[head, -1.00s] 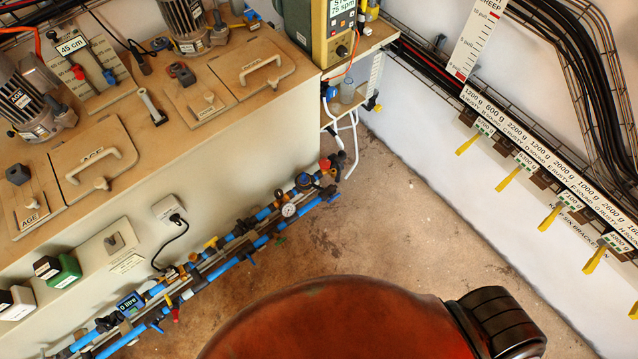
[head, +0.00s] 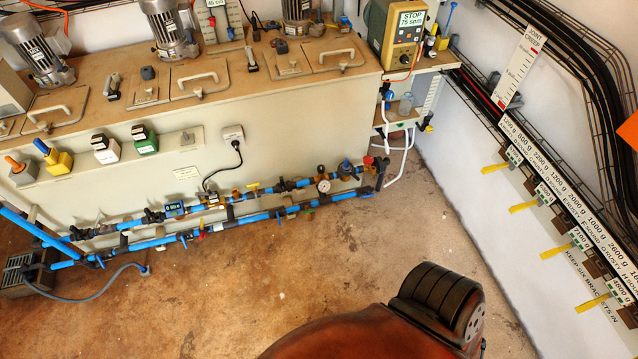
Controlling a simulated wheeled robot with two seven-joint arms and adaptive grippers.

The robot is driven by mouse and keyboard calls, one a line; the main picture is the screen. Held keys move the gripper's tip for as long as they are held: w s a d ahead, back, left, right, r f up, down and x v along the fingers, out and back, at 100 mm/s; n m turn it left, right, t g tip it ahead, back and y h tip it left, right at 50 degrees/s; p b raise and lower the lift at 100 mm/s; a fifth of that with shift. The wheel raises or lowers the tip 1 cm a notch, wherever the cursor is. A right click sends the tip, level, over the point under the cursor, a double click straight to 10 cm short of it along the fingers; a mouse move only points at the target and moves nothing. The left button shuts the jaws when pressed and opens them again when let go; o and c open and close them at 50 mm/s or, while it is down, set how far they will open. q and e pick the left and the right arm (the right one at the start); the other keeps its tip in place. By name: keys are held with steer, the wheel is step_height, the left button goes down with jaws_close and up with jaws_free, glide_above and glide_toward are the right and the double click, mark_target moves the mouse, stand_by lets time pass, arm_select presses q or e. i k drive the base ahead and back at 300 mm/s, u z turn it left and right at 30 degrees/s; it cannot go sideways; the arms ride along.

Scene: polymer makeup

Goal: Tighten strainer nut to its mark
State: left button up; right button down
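Blue pipework (head: 160,240) with several fittings runs low along the front of the beige tank (head: 290,105). It carries a small blue meter (head: 174,208), a round white-faced gauge (head: 323,186), and fittings with red and yellow parts. I cannot tell which fitting is the strainer or its nut, and no tightening mark can be read at this size. Neither of my grippers is in view.
Motors (head: 165,25) and lidded hatches stand on the tank top. A pump labelled "STOP 75 spm" (head: 397,32) is on a shelf at the right corner. Labelled brackets (head: 560,250) and cables line the right wall. The brown floor (head: 260,270) before the pipework is mostly clear.

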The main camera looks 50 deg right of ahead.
mark_target(351, 173)
steer(key=z, duration=0.45)
steer(key=i, duration=0.3)
steer(key=z, duration=0.35)
